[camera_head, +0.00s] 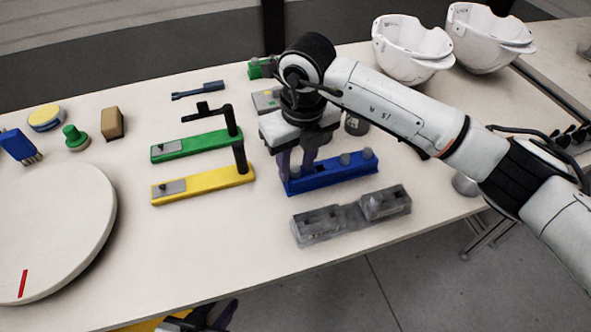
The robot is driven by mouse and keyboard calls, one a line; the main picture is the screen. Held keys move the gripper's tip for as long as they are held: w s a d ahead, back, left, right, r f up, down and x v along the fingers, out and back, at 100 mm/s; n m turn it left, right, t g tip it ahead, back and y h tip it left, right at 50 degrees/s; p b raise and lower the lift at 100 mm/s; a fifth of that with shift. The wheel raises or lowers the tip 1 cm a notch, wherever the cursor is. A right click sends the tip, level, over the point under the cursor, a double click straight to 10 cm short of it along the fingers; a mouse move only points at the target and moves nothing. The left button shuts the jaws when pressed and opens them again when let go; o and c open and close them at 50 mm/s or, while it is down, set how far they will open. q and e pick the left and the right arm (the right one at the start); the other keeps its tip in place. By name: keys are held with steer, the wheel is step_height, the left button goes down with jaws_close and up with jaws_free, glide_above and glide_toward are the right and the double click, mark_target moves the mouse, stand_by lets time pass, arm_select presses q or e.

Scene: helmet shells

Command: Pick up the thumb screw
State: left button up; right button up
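Several grey knobs, which look like thumb screws, stand upright in a row on a blue block (333,173). Two of them show clearly, a middle thumb screw (345,160) and a right one (367,154). A third thumb screw (295,172) at the block's left end is partly hidden by my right gripper (298,163). That gripper points down over the left end, with its fingers apart around or just beside this screw; I cannot tell whether they touch it. At the bottom edge, a dark, cut-off part (212,316) may be my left gripper; its fingers cannot be made out.
A grey clear-looking block (350,216) lies in front of the blue one. Green (195,146) and yellow (203,184) bars with black posts stand left. A round white disc (55,225) fills the left side. White helmet shells (412,48) sit at the back right.

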mark_target(296, 170)
jaws_close()
step_height(296, 170, up, 10)
steer(key=shift+b, duration=0.45)
steer(key=shift+r, duration=0.2)
steer(key=shift+r+p, duration=0.75)
steer(key=shift+r, duration=0.4)
